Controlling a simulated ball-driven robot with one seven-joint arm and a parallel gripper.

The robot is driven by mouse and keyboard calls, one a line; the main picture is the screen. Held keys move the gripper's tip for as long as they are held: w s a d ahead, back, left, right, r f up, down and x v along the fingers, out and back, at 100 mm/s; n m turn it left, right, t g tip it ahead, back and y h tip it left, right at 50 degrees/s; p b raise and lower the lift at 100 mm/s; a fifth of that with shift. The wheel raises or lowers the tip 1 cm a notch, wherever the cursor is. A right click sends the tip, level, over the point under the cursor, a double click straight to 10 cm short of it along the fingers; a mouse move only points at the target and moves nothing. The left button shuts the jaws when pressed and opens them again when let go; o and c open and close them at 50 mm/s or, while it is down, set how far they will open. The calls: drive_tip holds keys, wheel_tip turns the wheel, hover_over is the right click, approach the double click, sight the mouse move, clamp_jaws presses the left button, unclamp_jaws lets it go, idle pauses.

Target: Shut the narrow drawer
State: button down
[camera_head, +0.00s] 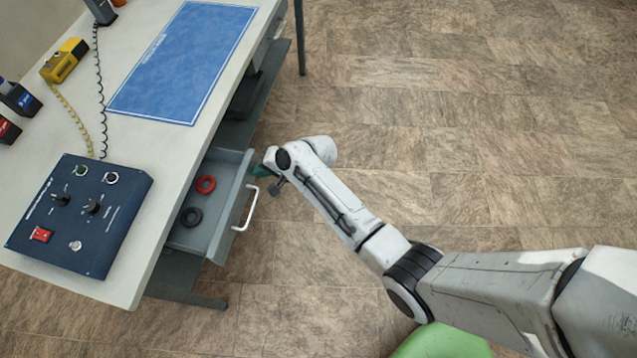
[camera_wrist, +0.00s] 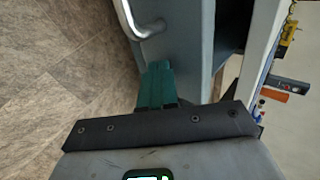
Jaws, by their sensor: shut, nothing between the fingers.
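The narrow drawer (camera_head: 217,246) is grey and stands pulled out from under the workbench, with a pale bar handle (camera_head: 247,208) on its front. A red ring (camera_head: 205,184) and a dark ring (camera_head: 191,217) lie inside it. My gripper (camera_head: 262,171) is at the far end of the drawer front, partly hidden by my wrist. In the wrist view my green fingers (camera_wrist: 156,85) are shut and empty, close to the grey drawer front (camera_wrist: 188,40). The handle also shows there (camera_wrist: 135,20), at the upper left. I cannot tell whether the fingers touch the drawer.
The workbench top (camera_head: 140,150) carries a blue mat (camera_head: 183,62), a dark blue control box (camera_head: 80,215) and a yellow tool (camera_head: 64,60) with a coiled cord. A dark shelf lies under the bench. The tiled floor (camera_head: 450,130) to the right is clear.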

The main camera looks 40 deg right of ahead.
drive_tip(key=w+a+b, duration=0.1)
drive_tip(key=w+a, duration=0.1)
drive_tip(key=w, duration=0.1)
drive_tip(key=w+a+b, duration=0.2)
drive_tip(key=w+a, duration=0.1)
drive_tip(key=w, duration=0.1)
drive_tip(key=w+a+b, duration=0.2)
drive_tip(key=w, duration=0.1)
drive_tip(key=shift+w+a+f, duration=0.15)
drive_tip(key=shift+a, duration=0.1)
drive_tip(key=shift+w+a+b, duration=0.3)
drive_tip(key=shift+w+b, duration=0.1)
drive_tip(key=shift+b, duration=0.1)
drive_tip(key=shift+w+r, duration=0.1)
drive_tip(key=shift+r, duration=0.15)
drive_tip(key=shift+w+a+r, duration=0.1)
drive_tip(key=shift+a+r, duration=0.05)
